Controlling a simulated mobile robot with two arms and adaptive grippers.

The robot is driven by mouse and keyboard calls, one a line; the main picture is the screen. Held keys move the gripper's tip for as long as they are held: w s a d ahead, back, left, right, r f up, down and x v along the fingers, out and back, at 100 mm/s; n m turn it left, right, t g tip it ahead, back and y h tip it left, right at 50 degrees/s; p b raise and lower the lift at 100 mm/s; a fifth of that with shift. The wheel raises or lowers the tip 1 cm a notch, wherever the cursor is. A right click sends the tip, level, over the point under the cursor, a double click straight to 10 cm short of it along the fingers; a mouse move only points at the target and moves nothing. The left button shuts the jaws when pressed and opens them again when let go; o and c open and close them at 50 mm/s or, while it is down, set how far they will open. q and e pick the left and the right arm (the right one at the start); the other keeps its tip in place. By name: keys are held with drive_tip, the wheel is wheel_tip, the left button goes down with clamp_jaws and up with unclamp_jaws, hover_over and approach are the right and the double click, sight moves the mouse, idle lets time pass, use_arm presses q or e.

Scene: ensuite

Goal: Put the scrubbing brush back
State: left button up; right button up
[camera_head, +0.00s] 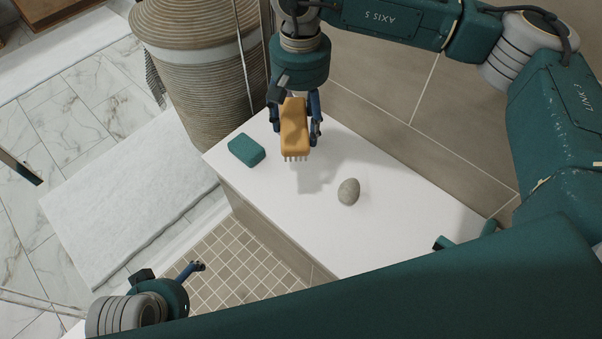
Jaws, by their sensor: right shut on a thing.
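The scrubbing brush (293,112) has an orange-tan body, with pale bristles pointing down at its lower end. My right gripper (296,130) is shut on it, one finger on each side. The brush seems to be held above the white bench (400,220), over its far left part, with a shadow below and to the right. My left gripper (190,272) shows only in part at the lower left, over the tiled floor and away from the brush. Its opening cannot be made out.
A teal block (247,150) lies on the bench left of the brush. A grey stone (348,191) lies to its right. A large woven basket (195,70) stands behind. A white mat (125,205) lies on the marble floor. My arm hides the bench's near right part.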

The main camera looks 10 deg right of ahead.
drive_tip(key=f, duration=0.4)
drive_tip(key=shift+a+f+b, duration=0.15)
drive_tip(key=shift+a+b, duration=0.1)
drive_tip(key=shift+b, duration=0.1)
wheel_tip(320, 180, down, 13)
drive_tip(key=shift+f+b, duration=0.15)
drive_tip(key=shift+b, duration=0.9)
drive_tip(key=shift+f, duration=0.9)
use_arm(q)
drive_tip(key=w, duration=0.1)
drive_tip(key=w+t, duration=0.2)
drive_tip(key=shift+w+d+r, duration=0.25)
drive_tip(key=shift+w+d, duration=0.05)
drive_tip(key=shift+w, duration=0.05)
use_arm(e)
drive_tip(key=shift+f, duration=0.1)
use_arm(q)
drive_tip(key=shift+w, duration=0.25)
use_arm(e)
drive_tip(key=shift+d+f, duration=0.1)
drive_tip(key=o, duration=1)
use_arm(q)
drive_tip(key=shift+w+d+r+t+h, duration=0.3)
drive_tip(key=shift+w+r+t, duration=0.1)
drive_tip(key=shift+w, duration=0.2)
